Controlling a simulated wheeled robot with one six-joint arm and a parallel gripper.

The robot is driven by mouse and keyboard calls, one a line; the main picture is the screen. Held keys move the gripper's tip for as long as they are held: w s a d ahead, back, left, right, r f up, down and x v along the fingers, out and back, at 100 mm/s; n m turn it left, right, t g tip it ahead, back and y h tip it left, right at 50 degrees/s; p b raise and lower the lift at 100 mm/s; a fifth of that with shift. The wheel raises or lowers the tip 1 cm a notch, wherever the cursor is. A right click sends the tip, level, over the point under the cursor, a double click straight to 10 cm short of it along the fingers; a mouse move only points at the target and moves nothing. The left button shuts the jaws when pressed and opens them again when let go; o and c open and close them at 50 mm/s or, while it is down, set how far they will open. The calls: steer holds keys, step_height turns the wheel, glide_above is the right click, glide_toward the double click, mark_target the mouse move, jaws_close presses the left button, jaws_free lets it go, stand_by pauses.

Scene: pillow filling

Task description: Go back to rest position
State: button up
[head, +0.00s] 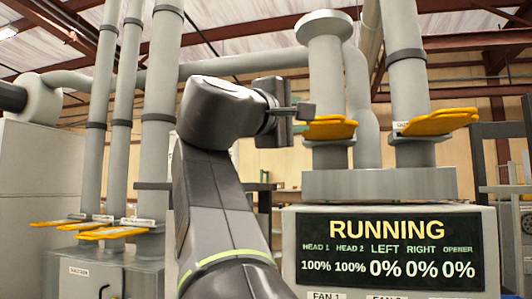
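My gripper (300,112) is at the end of my raised, bent dark grey arm, near the middle of the head view. It is seen side-on, so the gap between its fingers does not show. A yellow gate plate (332,129) on a grey vertical pipe is just to the right of the gripper. The gripper overlaps the plate's left side in the picture. I cannot tell whether they touch. No held object shows.
Another yellow plate (440,121) sits on the pipe at right. Several yellow plates (118,232) are on the left pipes. The display (388,251) reads RUNNING, with both heads 100% and left, right and opener 0%. A horizontal pipe (245,65) runs behind my arm.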

mark_target(325, 118)
steer(key=p+x, duration=0.4)
steer(key=x, duration=1)
steer(key=shift+f, duration=0.1)
steer(key=shift+a, duration=0.1)
stand_by(0.3)
